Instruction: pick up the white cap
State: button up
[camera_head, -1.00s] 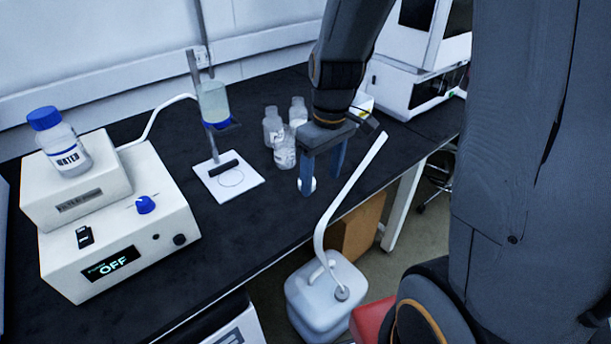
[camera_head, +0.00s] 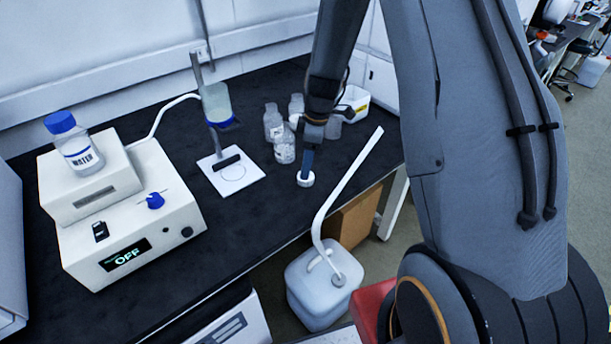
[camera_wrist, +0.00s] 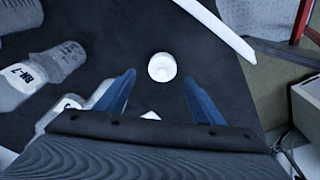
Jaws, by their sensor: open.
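The white cap (camera_head: 306,179) lies on the black bench top near its front edge, right of the small bottles. In the wrist view the white cap (camera_wrist: 162,67) is a round white disc, a little beyond the fingertips and between their lines. My gripper (camera_head: 307,168) points down at the cap, seen nearly edge-on in the head view, so one blue finger hides part of it. In the wrist view my gripper (camera_wrist: 158,78) is open, with its two blue fingers spread apart and nothing between them.
Several small bottles (camera_head: 284,147) stand close left of my gripper. A white tray (camera_head: 353,104) is behind. A stand with a white base (camera_head: 231,172) is further left. A white tube rises from a jug (camera_head: 322,285) below the bench's front edge.

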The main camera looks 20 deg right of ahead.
jog(key=shift+s+a+f+p, duration=0.15)
jog(key=shift+f+p, duration=0.65)
jog(key=shift+f, duration=1.35)
jog(key=shift+c, duration=0.2)
jog(key=c, duration=1.1)
